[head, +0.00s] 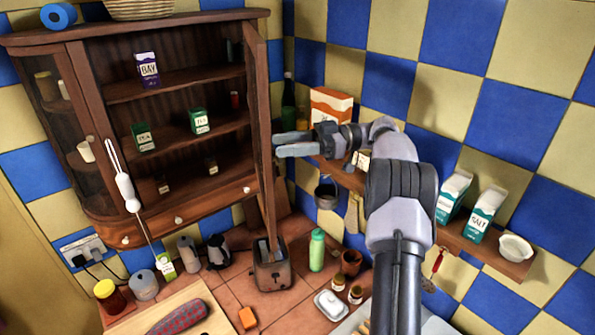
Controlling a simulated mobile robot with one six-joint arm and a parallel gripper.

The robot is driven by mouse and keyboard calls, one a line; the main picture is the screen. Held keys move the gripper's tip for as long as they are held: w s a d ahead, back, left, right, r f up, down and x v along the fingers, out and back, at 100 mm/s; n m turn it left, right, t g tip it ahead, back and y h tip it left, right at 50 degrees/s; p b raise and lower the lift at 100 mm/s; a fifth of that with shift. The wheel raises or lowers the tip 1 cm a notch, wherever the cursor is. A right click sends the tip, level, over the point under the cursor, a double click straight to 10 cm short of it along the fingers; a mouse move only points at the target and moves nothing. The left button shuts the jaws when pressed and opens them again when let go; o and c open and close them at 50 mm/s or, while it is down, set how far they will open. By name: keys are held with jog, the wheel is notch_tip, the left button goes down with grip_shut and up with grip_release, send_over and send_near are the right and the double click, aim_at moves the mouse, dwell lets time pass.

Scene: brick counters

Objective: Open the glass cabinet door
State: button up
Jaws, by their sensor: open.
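The brown wooden cabinet (180,17) hangs on the back wall at the left. Its door (261,130) stands swung out at the cabinet's right side, seen nearly edge-on, so its glass hardly shows. The shelves behind are exposed, with a BAY box (147,70) and two green boxes, one of them here (200,121). My gripper (277,144) is open and empty, to the right of the door. Its fingertips point left, close to the door; I cannot tell whether they touch it.
A toaster (272,270) stands on the counter below the door. A green bottle (317,250), a butter dish (331,305) and jars stand near it. A wall shelf (480,245) with cartons and a bowl is at the right.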

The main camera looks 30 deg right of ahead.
jog(key=s+a+b, duration=0.1)
jog(key=s+a, duration=0.1)
jog(key=s, duration=0.5)
jog(key=s+a+r+b, duration=0.1)
jog(key=s+a, duration=0.2)
jog(key=s, duration=0.5)
jog(key=shift+a+r+b, duration=0.25)
jog(key=shift+a+b, duration=0.05)
jog(key=shift+b, duration=0.1)
